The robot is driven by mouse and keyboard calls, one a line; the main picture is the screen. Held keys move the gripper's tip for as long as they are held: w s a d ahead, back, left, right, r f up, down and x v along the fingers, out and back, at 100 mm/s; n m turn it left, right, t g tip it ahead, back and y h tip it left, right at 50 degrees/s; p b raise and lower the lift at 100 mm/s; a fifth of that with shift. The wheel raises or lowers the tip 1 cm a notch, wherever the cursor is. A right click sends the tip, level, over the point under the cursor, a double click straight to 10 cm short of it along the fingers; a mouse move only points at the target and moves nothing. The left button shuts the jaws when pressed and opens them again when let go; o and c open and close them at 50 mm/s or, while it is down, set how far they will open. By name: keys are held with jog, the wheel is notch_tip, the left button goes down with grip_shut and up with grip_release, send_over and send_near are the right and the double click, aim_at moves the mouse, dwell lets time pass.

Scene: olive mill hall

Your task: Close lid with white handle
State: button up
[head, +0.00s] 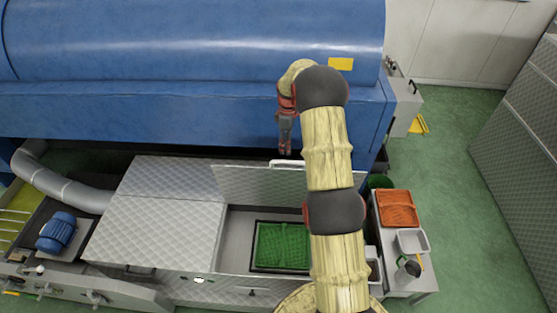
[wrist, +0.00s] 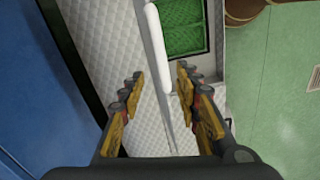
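The lid (head: 240,184) is a grey quilted metal panel, standing raised at the back of an open compartment in the metal bench. Its white handle (head: 287,163) is on the upper edge. In the wrist view the white handle (wrist: 157,48) is a long bar along the thin edge of the lid (wrist: 169,118). My gripper (head: 285,151) is above the handle, pointing down. In the wrist view my gripper (wrist: 160,77) is open, with the fingers on either side of the lid edge and handle line and visible gaps on both sides. Contact is not visible. My arm hides the lid's right part.
A green grid (head: 283,246) lies in the open compartment (head: 234,240). A big blue machine (head: 190,105) stands close behind the lid. A closed quilted cover (head: 150,225) is at left. A side table (head: 410,283) with an orange tray (head: 397,208) stands at right.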

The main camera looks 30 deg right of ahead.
jog(key=shift+s+f+n, duration=0.1)
jog(key=shift+s+n, duration=0.05)
jog(key=shift+n, duration=0.35)
jog(key=shift+f+n, duration=0.15)
jog(key=shift+n, duration=0.25)
jog(key=shift+s+a+f+p, duration=0.1)
jog(key=shift+f+p, duration=0.3)
jog(key=shift+f, duration=1.5)
jog(key=shift+s+a+f+p, duration=0.1)
jog(key=shift+f+p, duration=0.3)
jog(key=shift+f, duration=1.45)
jog(key=c, duration=0.3)
grip_shut()
